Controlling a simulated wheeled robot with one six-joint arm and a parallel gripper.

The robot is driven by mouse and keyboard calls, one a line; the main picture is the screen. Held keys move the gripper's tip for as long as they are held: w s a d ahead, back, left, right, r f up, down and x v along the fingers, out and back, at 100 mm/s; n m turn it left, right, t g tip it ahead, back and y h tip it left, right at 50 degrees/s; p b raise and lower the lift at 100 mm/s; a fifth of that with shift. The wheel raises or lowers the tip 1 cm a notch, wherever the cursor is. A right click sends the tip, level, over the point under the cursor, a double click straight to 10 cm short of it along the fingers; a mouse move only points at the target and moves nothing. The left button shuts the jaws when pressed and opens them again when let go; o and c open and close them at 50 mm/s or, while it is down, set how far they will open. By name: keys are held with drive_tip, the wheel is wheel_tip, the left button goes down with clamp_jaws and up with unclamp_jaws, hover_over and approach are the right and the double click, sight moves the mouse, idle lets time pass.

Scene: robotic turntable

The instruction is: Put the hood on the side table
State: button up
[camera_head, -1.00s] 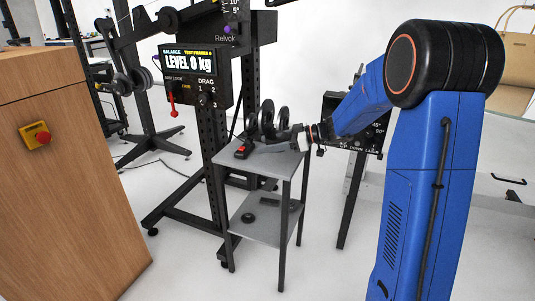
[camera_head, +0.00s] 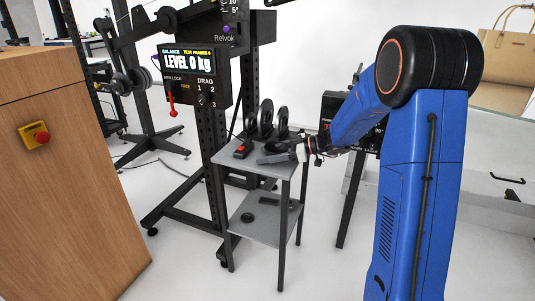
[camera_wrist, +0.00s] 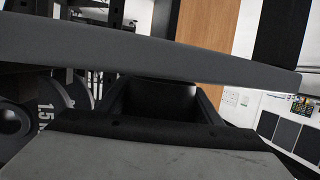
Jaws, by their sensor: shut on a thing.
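The side table (camera_head: 225,160) is a small grey two-shelf stand with dark legs, in the middle of the head view. My gripper (camera_head: 294,149) is over the right part of its top, shut on a dark grey piece, the hood (camera_head: 276,157). The hood is low at the tabletop; I cannot tell whether it touches. In the wrist view a dark, hollow shape, seemingly the hood (camera_wrist: 155,98), shows between grey surfaces above and below. Most of its outline is hidden there.
Several dark upright discs (camera_head: 265,118) stand at the back of the tabletop, close to the hood. A device with a red top (camera_head: 243,149) lies at its left. A black display frame (camera_head: 195,75) rises behind left. A wooden cabinet (camera_head: 75,180) is at the left.

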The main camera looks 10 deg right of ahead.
drive_tip(key=shift+f, duration=0.3)
drive_tip(key=o, duration=1)
drive_tip(key=shift+s+f, duration=0.1)
drive_tip(key=shift+f, duration=0.1)
drive_tip(key=shift+r, duration=0.35)
drive_tip(key=v, duration=0.8)
drive_tip(key=r+v, duration=0.1)
drive_tip(key=v, duration=0.3)
drive_tip(key=shift+d, duration=0.1)
